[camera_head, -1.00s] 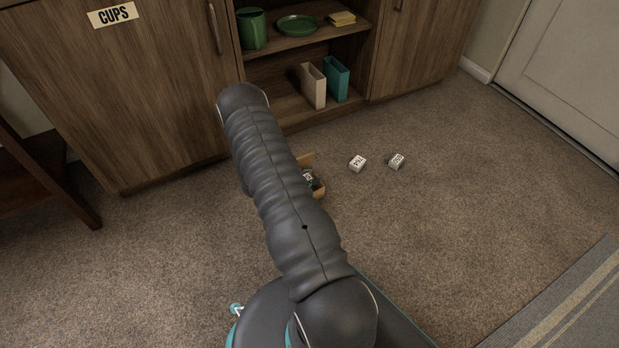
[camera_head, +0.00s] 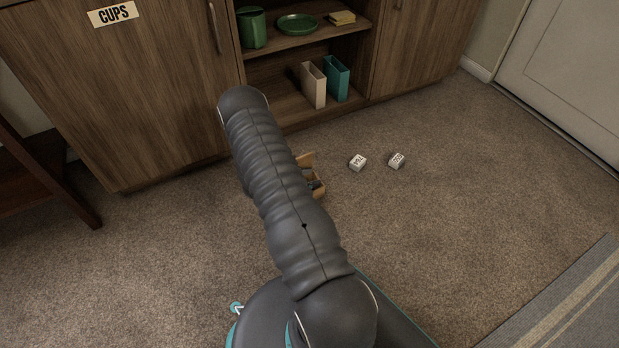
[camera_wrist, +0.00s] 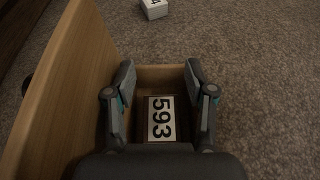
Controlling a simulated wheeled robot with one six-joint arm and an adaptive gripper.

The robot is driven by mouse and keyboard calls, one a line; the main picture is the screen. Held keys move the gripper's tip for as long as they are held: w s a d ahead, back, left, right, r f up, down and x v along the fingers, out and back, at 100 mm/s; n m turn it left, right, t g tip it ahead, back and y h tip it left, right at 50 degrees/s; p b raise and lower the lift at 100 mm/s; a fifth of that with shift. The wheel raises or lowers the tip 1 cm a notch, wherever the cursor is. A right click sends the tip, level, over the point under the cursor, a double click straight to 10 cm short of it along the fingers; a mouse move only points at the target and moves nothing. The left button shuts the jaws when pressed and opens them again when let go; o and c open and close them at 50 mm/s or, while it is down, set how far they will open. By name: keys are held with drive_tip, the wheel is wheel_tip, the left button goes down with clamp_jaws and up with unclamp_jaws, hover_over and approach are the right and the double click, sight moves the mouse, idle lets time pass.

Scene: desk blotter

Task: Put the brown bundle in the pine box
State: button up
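The pine box (camera_head: 319,192) stands on the carpet, partly hidden behind my arm in the head view. In the wrist view its pale wood (camera_wrist: 70,85) rises as a tall panel on the left, and its inside lies below my gripper. A block-like piece with a white label reading 593 (camera_wrist: 160,119) and a thin brown edge lies inside the box; it looks like the brown bundle. My gripper (camera_wrist: 160,70) is open over the box, a finger on each side of the piece, with gaps between. The gripper is hidden in the head view.
Two small white-labelled blocks (camera_head: 358,162) (camera_head: 397,160) lie on the carpet right of the box. A wooden cabinet (camera_head: 150,100) with open shelves stands behind. A dark wooden stand (camera_head: 40,170) is at the left, a striped rug (camera_head: 570,310) at the lower right.

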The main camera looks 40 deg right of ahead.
drive_tip(key=shift+r, duration=0.35)
drive_tip(key=r+p+v, duration=0.1)
drive_tip(key=v, duration=1.1)
drive_tip(key=s+a+r+m+y, duration=0.2)
drive_tip(key=a+r+m, duration=0.1)
drive_tip(key=r, duration=0.6)
drive_tip(key=s+a+r+m+y, duration=0.2)
drive_tip(key=r+m, duration=0.1)
drive_tip(key=r, duration=0.7)
drive_tip(key=s+a+r+m+y, duration=0.2)
drive_tip(key=a+r+m, duration=0.1)
drive_tip(key=r, duration=0.6)
drive_tip(key=s+a+r+m+t+y, duration=0.6)
drive_tip(key=s+a+r+t+y, duration=0.1)
drive_tip(key=s+a+r, duration=0.8)
drive_tip(key=shift+s+r+m+t, duration=0.4)
drive_tip(key=shift+s+t, duration=0.2)
drive_tip(key=shift+s, duration=0.5)
